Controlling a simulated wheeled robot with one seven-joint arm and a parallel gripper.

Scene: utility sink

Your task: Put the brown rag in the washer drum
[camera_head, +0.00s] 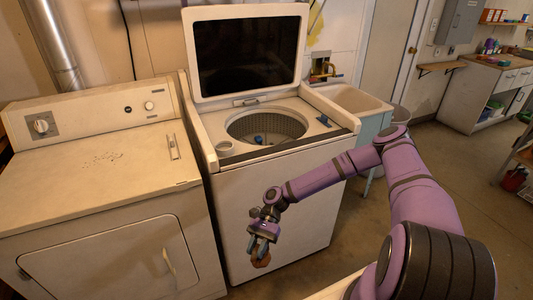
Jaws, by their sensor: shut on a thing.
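My gripper (261,246) hangs low in front of the white washer (300,200), below the level of its top. It is shut on the brown rag (261,261), a small orange-brown bunch showing under the fingertips. The rest of the rag is hidden by the fingers or too small to make out. The washer's lid (246,10) stands open. The round drum (268,128) opens in the top, behind and above my gripper, with a blue agitator part (258,140) inside. The drum's floor is hidden.
A closed dryer (90,185) stands at left. A light cup-like thing (225,148) and a small blue object (324,121) sit on the washer top beside the drum. A utility sink (355,100) stands at right. Open floor (450,180) lies right of my arm.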

